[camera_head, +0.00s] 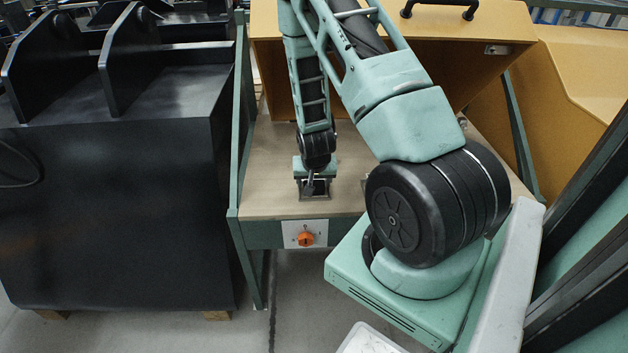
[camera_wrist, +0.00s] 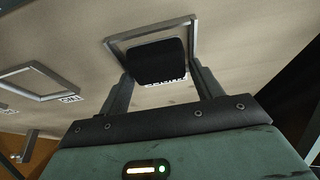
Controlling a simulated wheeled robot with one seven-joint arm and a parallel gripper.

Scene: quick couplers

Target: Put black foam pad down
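The black foam pad (camera_wrist: 157,62) is between the two fingertips of my gripper (camera_wrist: 162,76) in the wrist view. It is over a square grey metal frame (camera_wrist: 150,37) on the tabletop and covers much of its inside; whether it touches the surface is unclear. In the head view, my gripper (camera_head: 315,180) points down at the table, with the dark pad (camera_head: 319,188) low at the same metal frame (camera_head: 313,196). The fingers appear closed against the pad's sides.
A second empty metal frame (camera_wrist: 42,82) lies left in the wrist view. The beige tabletop (camera_head: 268,180) has a panel with an orange knob (camera_head: 306,239) on its front edge. A yellow-brown cabinet (camera_head: 440,65) stands behind, and a large black box (camera_head: 120,200) stands left.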

